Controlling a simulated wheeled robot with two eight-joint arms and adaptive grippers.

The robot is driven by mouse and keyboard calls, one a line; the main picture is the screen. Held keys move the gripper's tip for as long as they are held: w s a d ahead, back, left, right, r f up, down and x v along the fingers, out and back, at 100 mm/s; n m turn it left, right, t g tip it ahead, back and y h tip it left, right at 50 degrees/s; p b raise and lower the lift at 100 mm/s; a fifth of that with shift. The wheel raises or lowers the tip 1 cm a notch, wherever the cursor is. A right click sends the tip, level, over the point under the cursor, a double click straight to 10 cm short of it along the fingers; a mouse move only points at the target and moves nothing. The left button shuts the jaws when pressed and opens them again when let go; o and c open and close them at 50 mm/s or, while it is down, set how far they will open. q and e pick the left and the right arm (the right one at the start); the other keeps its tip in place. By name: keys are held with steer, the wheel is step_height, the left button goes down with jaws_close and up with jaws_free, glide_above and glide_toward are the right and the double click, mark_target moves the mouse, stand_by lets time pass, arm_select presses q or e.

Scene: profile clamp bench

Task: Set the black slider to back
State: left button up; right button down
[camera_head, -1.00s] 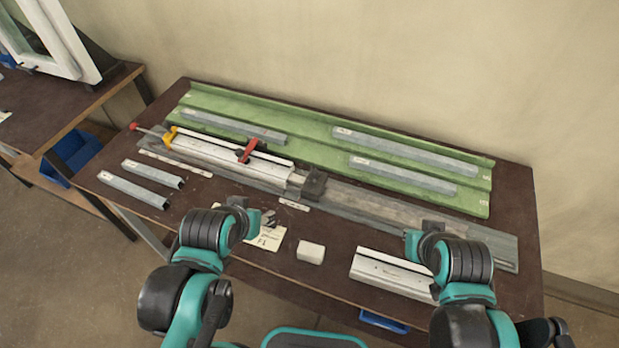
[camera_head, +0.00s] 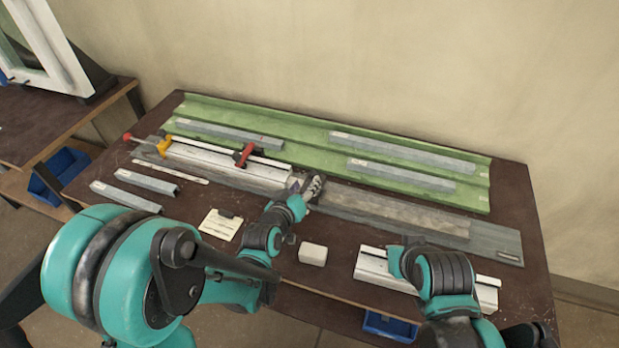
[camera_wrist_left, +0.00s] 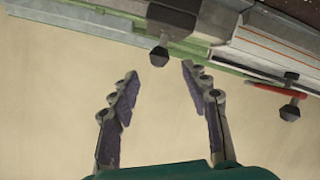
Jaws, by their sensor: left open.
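The black slider (camera_wrist_left: 176,14), a dark block with a black knob (camera_wrist_left: 158,56) hanging from it, shows at the top of the left wrist view. It sits on the grey rail (camera_head: 385,205). In the head view my left gripper largely hides it. My left gripper (camera_head: 311,184) is over the slider there; in the left wrist view (camera_wrist_left: 161,72) its two fingers are spread and empty, with the knob between and just beyond the tips. My right gripper (camera_head: 405,243) is low over the white profile at the bench's front right; its fingers are mostly hidden.
A white profile (camera_head: 225,159) lies along the rail's left part, with a red clamp (camera_head: 245,154) and a yellow one (camera_head: 165,145). A green tray (camera_head: 310,135) with grey bars is behind.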

mark_target(312, 176)
arm_select(q)
steer(key=b+x, duration=0.2)
steer(key=x, duration=0.5)
steer(key=shift+w, duration=0.2)
arm_select(e)
step_height(312, 176, down, 2)
steer(key=shift+f, duration=0.1)
arm_select(q)
jaws_close()
